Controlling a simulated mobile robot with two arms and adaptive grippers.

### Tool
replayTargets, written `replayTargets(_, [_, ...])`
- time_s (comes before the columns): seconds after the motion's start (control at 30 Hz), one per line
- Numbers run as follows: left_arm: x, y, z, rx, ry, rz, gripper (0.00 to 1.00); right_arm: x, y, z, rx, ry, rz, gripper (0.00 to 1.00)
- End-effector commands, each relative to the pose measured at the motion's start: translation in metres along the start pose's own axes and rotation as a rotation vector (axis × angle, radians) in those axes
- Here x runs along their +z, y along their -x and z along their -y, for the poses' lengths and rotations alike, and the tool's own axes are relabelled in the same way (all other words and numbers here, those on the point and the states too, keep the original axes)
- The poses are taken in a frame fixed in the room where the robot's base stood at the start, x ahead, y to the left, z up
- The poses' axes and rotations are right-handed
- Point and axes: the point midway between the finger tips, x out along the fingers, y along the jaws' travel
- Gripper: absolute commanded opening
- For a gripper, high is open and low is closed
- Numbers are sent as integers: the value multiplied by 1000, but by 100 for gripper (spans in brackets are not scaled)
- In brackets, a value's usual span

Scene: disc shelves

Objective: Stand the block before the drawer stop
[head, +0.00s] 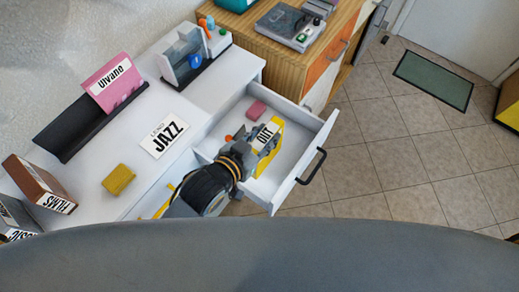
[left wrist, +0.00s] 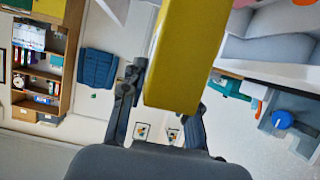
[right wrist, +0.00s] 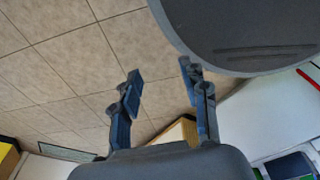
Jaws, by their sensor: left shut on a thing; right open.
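A yellow block (head: 271,152) with a white label reading OUT is held over the open white drawer (head: 309,140) in the head view. My left gripper (head: 252,146) is shut on it; the block also fills the upper middle of the left wrist view (left wrist: 186,55). I cannot tell whether the block touches the drawer floor. A small pink block (head: 256,110) lies in the drawer's far left part. I cannot make out which part is the drawer stop. My right gripper (right wrist: 160,78) is open and empty in the right wrist view, above the tiled floor.
On the white top are a JAZZ card (head: 164,138), a small yellow block (head: 118,179), a black rack (head: 75,132) with a pink Ulvano sleeve (head: 112,82), and a brown FILMS box (head: 38,184). The drawer's black handle (head: 312,167) juts over the floor.

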Motion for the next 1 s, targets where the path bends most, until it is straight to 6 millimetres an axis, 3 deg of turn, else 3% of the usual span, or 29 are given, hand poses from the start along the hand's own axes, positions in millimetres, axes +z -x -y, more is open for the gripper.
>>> replayTargets(0.1, [24, -9, 0, 0, 1, 5, 0, 23, 0, 2, -3, 0, 35, 45])
replayTargets(0.33, [46, -18, 0, -2, 1, 1, 0, 56, 2, 6, -7, 1, 83, 45])
replayTargets(0.53, [72, -29, 0, -2, 1, 1, 0, 39, -1, 4, -4, 2, 58, 45])
replayTargets(0.7, [76, -31, 0, -2, 1, -2, 0, 19, -2, 1, -2, 2, 25, 45])
replayTargets(0.97, [79, -32, 0, -2, 1, -1, 0, 27, -4, 3, -3, 3, 38, 45])
replayTargets(1.0, [79, -32, 0, -2, 1, -1, 35, 29, -3, 3, -4, 3, 41, 45])
